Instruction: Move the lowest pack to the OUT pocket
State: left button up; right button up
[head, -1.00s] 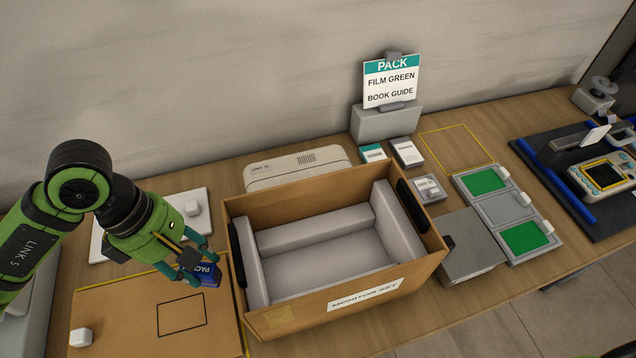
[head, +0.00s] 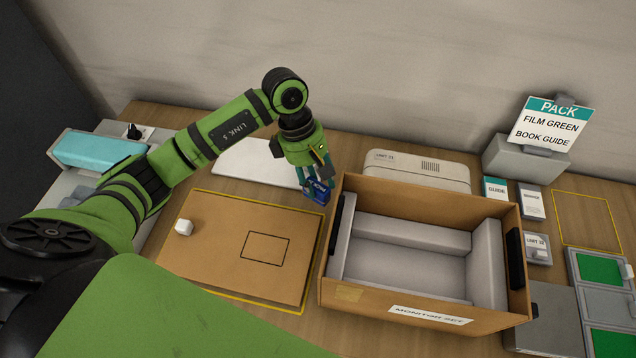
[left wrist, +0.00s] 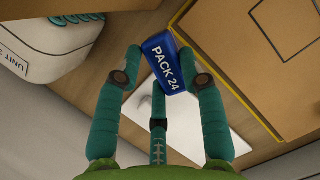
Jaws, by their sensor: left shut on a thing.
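My left gripper (head: 314,181) is shut on a small blue pack (head: 319,193). In the left wrist view, the pack (left wrist: 168,62) reads "PACK 24" and sits between the teal fingers of the left gripper (left wrist: 160,64). The head view shows it by the back left corner of the open carton, outside it. I cannot tell its exact height above the table. No other pack of this kind and no pocket marked OUT can be made out. My right gripper is not in view.
The open carton (head: 431,312) marked "MONITOR SET" has grey padding and an empty middle. A white plate (head: 250,160) lies behind. Green-and-grey trays (head: 605,300) stand right.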

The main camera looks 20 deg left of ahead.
aim_at(315, 179)
pick_arm(q)
jog(key=shift+w+f, duration=0.15)
jog(key=shift+w, duration=0.1)
notch_tip(315, 179, down, 3)
jog(key=shift+p, duration=0.75)
jog(key=shift+f, duration=0.75)
jog(key=o, duration=1.2)
jog(key=shift+r, duration=0.1)
